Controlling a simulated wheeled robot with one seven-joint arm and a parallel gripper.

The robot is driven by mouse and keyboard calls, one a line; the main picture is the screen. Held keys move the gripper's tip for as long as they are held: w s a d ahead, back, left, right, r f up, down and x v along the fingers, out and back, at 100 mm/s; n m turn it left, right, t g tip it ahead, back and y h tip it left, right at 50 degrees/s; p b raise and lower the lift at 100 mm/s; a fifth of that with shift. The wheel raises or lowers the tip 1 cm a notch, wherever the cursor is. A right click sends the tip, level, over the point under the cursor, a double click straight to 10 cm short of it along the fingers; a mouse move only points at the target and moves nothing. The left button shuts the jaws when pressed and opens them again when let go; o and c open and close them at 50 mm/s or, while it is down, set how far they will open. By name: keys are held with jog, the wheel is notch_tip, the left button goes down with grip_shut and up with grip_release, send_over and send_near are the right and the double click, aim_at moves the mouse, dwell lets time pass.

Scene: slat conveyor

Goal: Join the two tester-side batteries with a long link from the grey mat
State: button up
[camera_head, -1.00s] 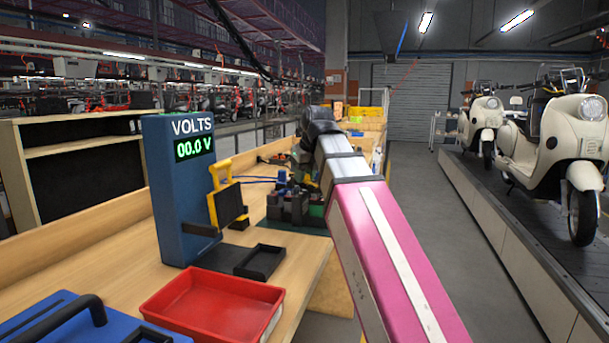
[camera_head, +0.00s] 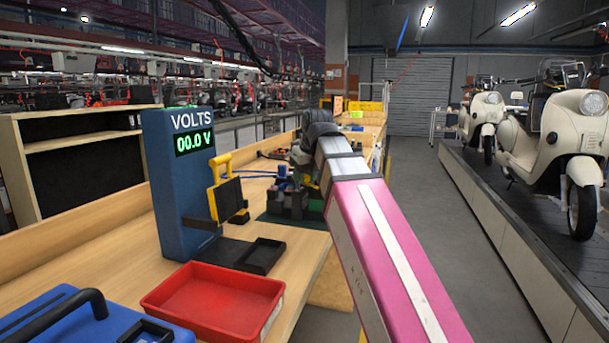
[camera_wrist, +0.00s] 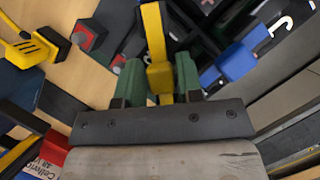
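The blue tester (camera_head: 168,215) reads 00.0 V and stands on the bench in the head view. In the wrist view my gripper (camera_wrist: 157,75) has two green fingers close on either side of a yellow link (camera_wrist: 154,35), with no clear gap. A dark block with a red terminal (camera_wrist: 90,37) lies to its left and a blue piece (camera_wrist: 233,64) to its right. The grey mat cannot be made out surely.
A yellow-handled black piece (camera_head: 227,190) is at the tester's side. A black tray (camera_head: 268,256), a red bin (camera_head: 212,300) and a blue case (camera_head: 60,320) occupy the near bench. Scooters (camera_head: 575,140) stand on the conveyor at right, across a clear aisle.

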jog(key=shift+o, duration=1.2)
jog(key=shift+r, duration=0.15)
jog(key=v, duration=1)
jog(key=shift+s+r, duration=0.15)
jog(key=shift+r, duration=0.1)
jog(key=shift+d, duration=0.1)
